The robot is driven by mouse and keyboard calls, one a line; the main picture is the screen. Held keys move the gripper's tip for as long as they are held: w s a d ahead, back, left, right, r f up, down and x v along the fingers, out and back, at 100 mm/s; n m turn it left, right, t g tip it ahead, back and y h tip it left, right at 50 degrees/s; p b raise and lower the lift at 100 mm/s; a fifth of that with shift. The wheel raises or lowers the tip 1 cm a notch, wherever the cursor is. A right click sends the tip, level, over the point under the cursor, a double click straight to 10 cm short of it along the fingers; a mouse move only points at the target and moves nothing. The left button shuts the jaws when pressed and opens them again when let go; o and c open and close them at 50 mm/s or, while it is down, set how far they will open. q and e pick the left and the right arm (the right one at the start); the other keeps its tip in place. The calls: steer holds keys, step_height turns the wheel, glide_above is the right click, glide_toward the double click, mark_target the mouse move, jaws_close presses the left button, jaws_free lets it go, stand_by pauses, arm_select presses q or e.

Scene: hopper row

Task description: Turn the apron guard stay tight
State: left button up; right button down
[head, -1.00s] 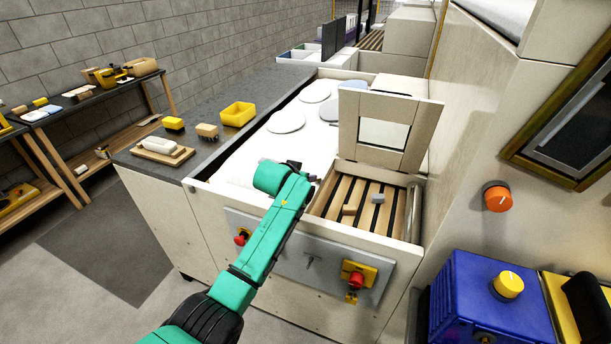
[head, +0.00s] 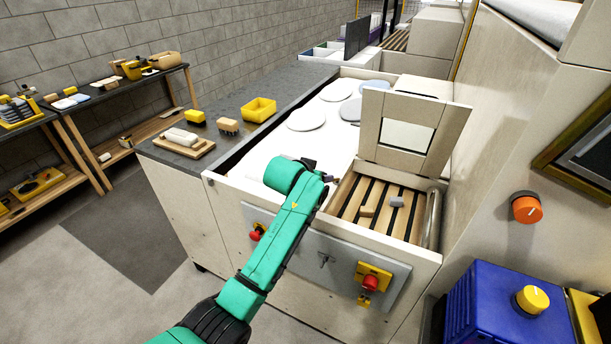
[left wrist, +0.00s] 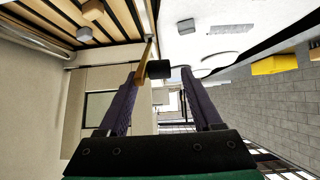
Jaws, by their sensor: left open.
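The apron guard (head: 449,142) looks to be the raised pale frame with a window behind the slatted tray. I cannot make out its stay for certain. A small black block (left wrist: 158,70) shows between the fingertips in the left wrist view, with a tan bar (left wrist: 143,66) beside it; I cannot tell whether either belongs to the stay. My left gripper (left wrist: 161,74) is open, with a purple finger on each side of the block and no clear grip on it. In the head view its fingers are mostly hidden behind my green arm. My right gripper is not in view.
The slatted tray (head: 352,197) holds two small blocks. The front panel (head: 300,246) carries a grey T-handle (head: 325,258) and red knobs (head: 370,284). White discs (head: 306,118) lie on the white bed. A yellow bin (head: 259,110) stands on the counter. A blue box (head: 490,305) stands right.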

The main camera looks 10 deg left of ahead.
arm_select(q)
steer(key=b+v, duration=0.2)
steer(key=v, duration=0.9)
